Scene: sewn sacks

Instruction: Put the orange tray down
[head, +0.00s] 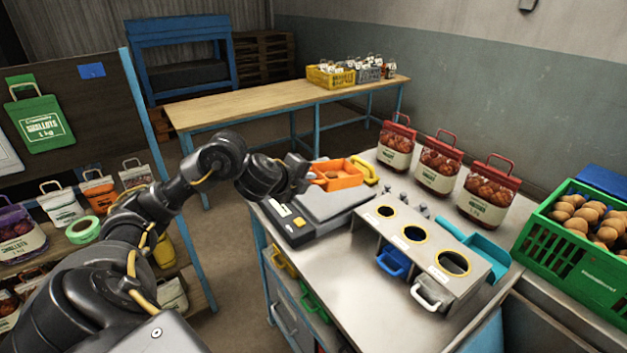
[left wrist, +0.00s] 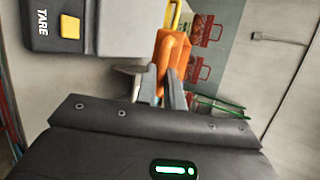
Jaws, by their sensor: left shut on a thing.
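The orange tray (head: 345,181) is at the back end of the grey scale (head: 318,205), with something brown in it. My left gripper (head: 308,174) is shut on the tray's near left side. In the left wrist view, both fingers (left wrist: 162,88) close on the orange tray (left wrist: 174,48), and the scale (left wrist: 72,30) with its TARE button is at upper left. I cannot tell whether the tray touches the scale or hangs just above it. My right gripper is not in view.
A yellow handle (head: 365,170) is right beside the tray. A grey box with three round holes (head: 425,250) stands in front. Three red-topped sacks (head: 438,165) stand behind on the steel bench. A green crate (head: 575,250) of round brown produce is at right.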

